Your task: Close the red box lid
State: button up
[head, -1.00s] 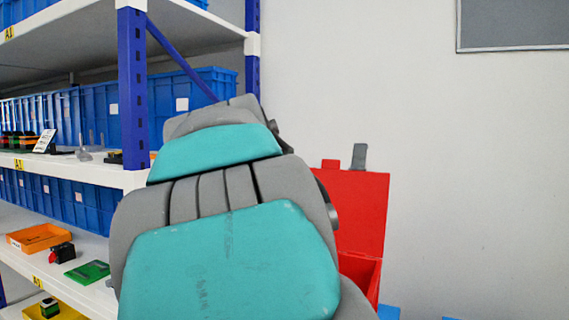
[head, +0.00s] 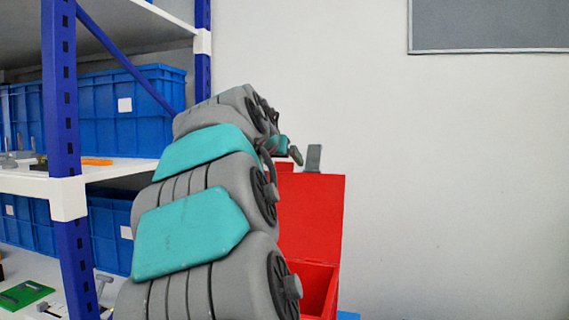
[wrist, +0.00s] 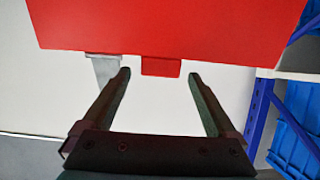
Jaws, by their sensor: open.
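The red box (head: 318,285) stands open at the lower middle of the head view, partly hidden by my arm. Its red lid (head: 312,215) stands upright at the back, with a grey latch piece (head: 314,158) sticking up from its top edge. In the wrist view the lid (wrist: 165,25) fills the top, with a red tab (wrist: 161,67) and the grey piece (wrist: 105,69) at its edge. My gripper (wrist: 158,75) is open and empty, its fingertips close to the lid's edge on either side of the tab. I cannot tell whether they touch it. The head view shows its end small beyond my arm.
A blue and white shelf rack (head: 65,200) with blue bins (head: 130,105) stands at the left, close to my arm. A white wall (head: 450,150) with a grey panel (head: 490,25) lies behind. The space right of the box looks clear.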

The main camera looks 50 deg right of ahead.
jog(key=shift+x, duration=1.25)
jog(key=shift+a, duration=0.1)
grip_shut()
